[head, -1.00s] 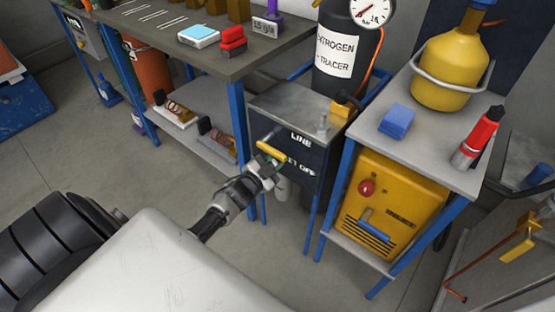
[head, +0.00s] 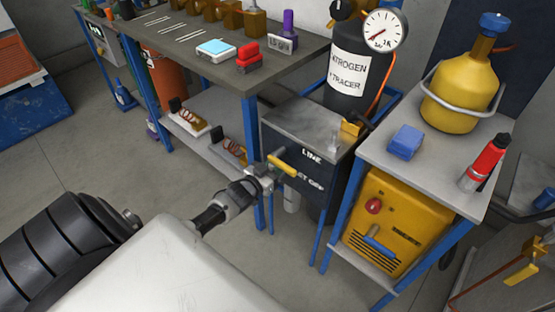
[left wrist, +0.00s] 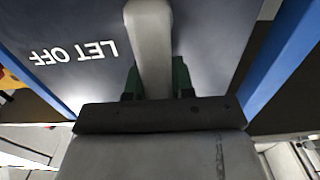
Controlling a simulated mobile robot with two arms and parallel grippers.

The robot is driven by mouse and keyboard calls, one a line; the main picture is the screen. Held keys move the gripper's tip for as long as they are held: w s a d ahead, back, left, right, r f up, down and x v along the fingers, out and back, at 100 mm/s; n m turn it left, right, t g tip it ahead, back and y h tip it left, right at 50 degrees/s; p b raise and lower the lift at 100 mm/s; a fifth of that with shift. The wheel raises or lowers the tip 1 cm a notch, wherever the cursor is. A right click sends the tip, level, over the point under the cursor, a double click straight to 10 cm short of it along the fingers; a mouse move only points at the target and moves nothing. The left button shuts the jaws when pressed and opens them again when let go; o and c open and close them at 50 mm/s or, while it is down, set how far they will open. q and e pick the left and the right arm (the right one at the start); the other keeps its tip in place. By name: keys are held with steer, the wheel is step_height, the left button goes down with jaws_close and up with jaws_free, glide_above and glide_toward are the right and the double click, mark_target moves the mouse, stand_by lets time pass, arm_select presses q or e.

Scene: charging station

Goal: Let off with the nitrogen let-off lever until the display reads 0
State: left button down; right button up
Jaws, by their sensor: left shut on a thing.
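The dark panel (head: 285,190) on the blue-framed stand carries the words LINE and LET OFF. My left gripper (head: 268,175) is at its front, beside a yellow handle (head: 283,164). In the left wrist view, my left gripper (left wrist: 158,88) is shut on a pale grey lever (left wrist: 152,45) beside the LET OFF lettering (left wrist: 73,52), which appears upside down. The black nitrogen bottle (head: 357,75) stands behind the panel. Its round white gauge (head: 385,29) has a red needle pointing to the lower left; the figures are too small to read. My right gripper is not in view.
At the right, a table (head: 440,180) bears a yellow cylinder (head: 460,90), with a yellow unit (head: 385,225) below. Bare floor lies front left.

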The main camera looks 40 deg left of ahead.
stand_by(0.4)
arm_select(q)
steer(key=c, duration=1)
jaws_free()
steer(key=shift+a, duration=0.1)
steer(key=shift+o, duration=0.2)
steer(key=s+p, duration=0.1)
steer(key=s, duration=0.9)
steer(key=shift+s+a, duration=0.4)
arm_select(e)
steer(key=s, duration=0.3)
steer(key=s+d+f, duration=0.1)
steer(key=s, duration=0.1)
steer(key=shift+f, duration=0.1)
arm_select(q)
steer(key=shift+f, duration=0.1)
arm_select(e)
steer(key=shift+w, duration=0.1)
